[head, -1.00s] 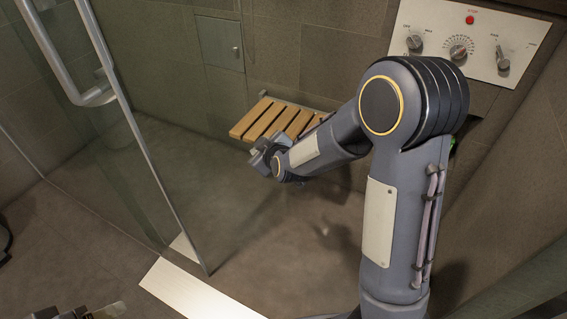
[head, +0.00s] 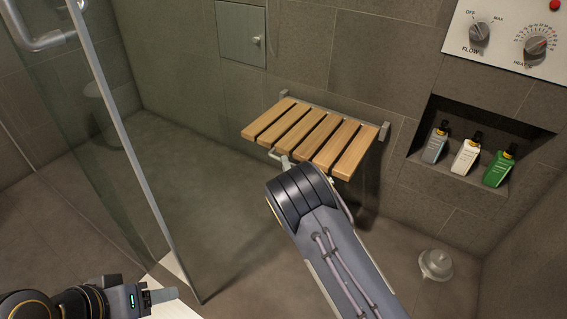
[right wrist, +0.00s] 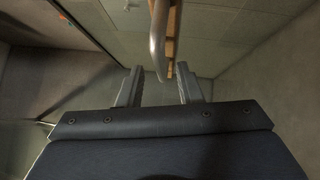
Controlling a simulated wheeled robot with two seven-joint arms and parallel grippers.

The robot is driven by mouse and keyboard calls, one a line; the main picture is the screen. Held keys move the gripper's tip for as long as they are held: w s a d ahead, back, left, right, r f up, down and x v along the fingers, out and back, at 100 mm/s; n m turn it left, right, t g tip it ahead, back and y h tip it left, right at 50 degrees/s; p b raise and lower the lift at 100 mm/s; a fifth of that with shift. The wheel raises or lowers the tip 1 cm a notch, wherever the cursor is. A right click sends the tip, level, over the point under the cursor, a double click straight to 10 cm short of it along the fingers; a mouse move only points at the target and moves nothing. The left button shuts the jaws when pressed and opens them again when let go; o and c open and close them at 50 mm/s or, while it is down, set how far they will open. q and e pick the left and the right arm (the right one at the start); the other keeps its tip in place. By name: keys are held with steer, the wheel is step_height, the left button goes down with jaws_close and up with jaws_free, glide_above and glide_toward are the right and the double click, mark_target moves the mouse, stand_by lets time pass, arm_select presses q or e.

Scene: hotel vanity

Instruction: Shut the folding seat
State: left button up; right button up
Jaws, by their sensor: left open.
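The folding seat (head: 312,135) has several wooden slats and is folded down, standing out level from the shower wall. A grey metal bar (head: 277,155) shows under its front edge. My right arm reaches up beneath the seat's front, and its gripper is hidden behind the arm in the head view. In the right wrist view my right gripper (right wrist: 160,72) is open, with a curved metal bar (right wrist: 157,40) and some wood just ahead of and between the fingertips. Contact cannot be told. My left gripper (head: 158,297) is open and empty at the lower left, far from the seat.
A glass door (head: 115,150) with a metal frame stands at the left. A wall niche (head: 475,150) holds several bottles right of the seat. A control panel (head: 510,40) is above it. A small hatch (head: 242,35) is on the wall. The floor below the seat is mostly clear.

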steer(key=shift+b+x, duration=0.3)
steer(key=shift+x, duration=1.15)
steer(key=shift+w, duration=0.1)
jaws_close()
steer(key=shift+r, duration=0.1)
